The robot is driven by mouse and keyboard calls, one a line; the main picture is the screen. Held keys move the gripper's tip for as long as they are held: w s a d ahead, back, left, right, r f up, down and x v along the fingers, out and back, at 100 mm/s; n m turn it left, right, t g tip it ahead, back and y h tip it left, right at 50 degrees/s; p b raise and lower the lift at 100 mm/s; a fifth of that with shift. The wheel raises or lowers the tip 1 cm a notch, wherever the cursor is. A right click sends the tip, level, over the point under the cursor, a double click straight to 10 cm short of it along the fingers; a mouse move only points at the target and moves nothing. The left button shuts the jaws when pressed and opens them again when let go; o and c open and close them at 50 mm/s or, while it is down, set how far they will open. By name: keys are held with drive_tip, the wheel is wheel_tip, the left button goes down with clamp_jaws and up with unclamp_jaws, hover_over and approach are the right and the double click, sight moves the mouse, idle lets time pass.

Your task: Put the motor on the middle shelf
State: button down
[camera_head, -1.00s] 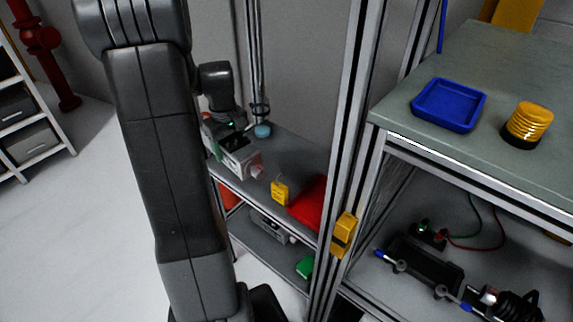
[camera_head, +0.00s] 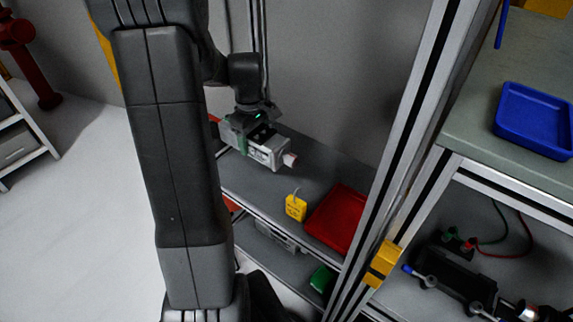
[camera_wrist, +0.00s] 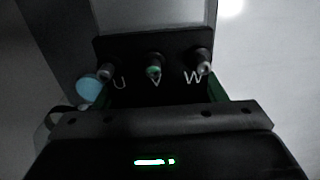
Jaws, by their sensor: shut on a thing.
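The motor (camera_head: 268,152) is a light grey box with a pinkish end in the head view. My gripper (camera_head: 243,133), with green fingers, is shut on it and holds it over the left part of a grey shelf (camera_head: 312,165). In the wrist view the motor's black terminal plate (camera_wrist: 155,50) shows three posts marked U, V and W, between the fingers (camera_wrist: 158,93). The motor seems raised above the shelf, but the exact gap cannot be told. My arm hides the shelf's left end.
A yellow tag-like object (camera_head: 296,208) and a red tray (camera_head: 337,218) are on the same shelf. A green object (camera_head: 322,279) lies on the shelf below. A metal upright (camera_head: 398,170) stands at right. A light blue round thing (camera_wrist: 88,88) shows in the wrist view.

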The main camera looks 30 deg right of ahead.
drive_tip(key=shift+f+p, duration=0.35)
drive_tip(key=shift+f, duration=4.5)
drive_tip(key=shift+f, duration=0.15)
drive_tip(key=shift+c, duration=1.6)
unclamp_jaws()
wheel_tip(320, 180, up, 12)
drive_tip(key=shift+r, duration=0.1)
